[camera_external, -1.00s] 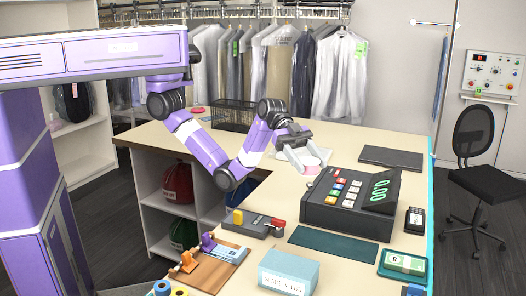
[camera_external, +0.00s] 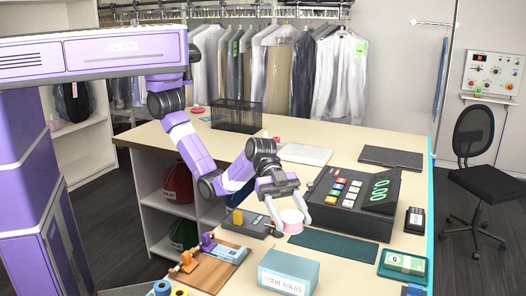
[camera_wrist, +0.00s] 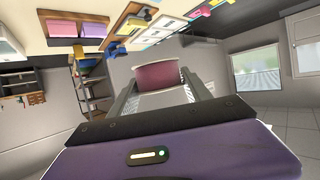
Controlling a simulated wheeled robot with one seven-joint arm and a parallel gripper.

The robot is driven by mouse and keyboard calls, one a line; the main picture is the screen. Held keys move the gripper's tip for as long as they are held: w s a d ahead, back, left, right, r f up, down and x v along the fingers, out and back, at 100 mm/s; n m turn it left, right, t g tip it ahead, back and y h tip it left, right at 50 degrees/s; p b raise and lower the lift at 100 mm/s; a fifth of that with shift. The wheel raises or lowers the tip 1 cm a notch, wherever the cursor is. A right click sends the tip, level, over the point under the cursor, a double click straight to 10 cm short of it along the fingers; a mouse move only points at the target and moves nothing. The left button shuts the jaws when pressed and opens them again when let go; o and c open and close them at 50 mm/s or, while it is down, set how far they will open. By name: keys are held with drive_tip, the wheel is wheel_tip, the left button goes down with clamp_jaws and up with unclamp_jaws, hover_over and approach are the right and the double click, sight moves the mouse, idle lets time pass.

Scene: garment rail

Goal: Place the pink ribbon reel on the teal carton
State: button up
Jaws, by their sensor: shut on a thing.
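The pink ribbon reel (camera_external: 291,221) is held between the fingers of my gripper (camera_external: 290,224), above the counter between the stapler-like grey device and the cash register. In the wrist view the reel (camera_wrist: 158,76) shows as a deep pink band with pale rims, between my two fingers (camera_wrist: 160,92). The teal carton (camera_external: 288,270) stands at the front of the counter, a pale blue-green box with writing on its front side. The reel is behind the carton and apart from it. The carton's top looks bare.
The dark cash register (camera_external: 350,202) stands close to the right of my gripper. A dark green mat (camera_external: 334,246) lies in front of it. A grey device (camera_external: 250,223) and a wooden board with clamps (camera_external: 212,254) are at the left. A wire basket (camera_external: 236,117) stands at the back.

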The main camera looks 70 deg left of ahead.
sight(288, 262)
wheel_tip(288, 262, down, 12)
drive_tip(key=shift+r+p, duration=0.1)
drive_tip(key=shift+p, duration=0.25)
drive_tip(key=o, duration=1.4)
drive_tip(key=shift+f, duration=0.2)
drive_tip(key=shift+c, duration=0.2)
drive_tip(key=shift+r, duration=0.25)
drive_tip(key=shift+w+a, duration=0.1)
drive_tip(key=shift+a, duration=0.3)
drive_tip(key=v, duration=1.1)
drive_tip(key=shift+b, duration=0.4)
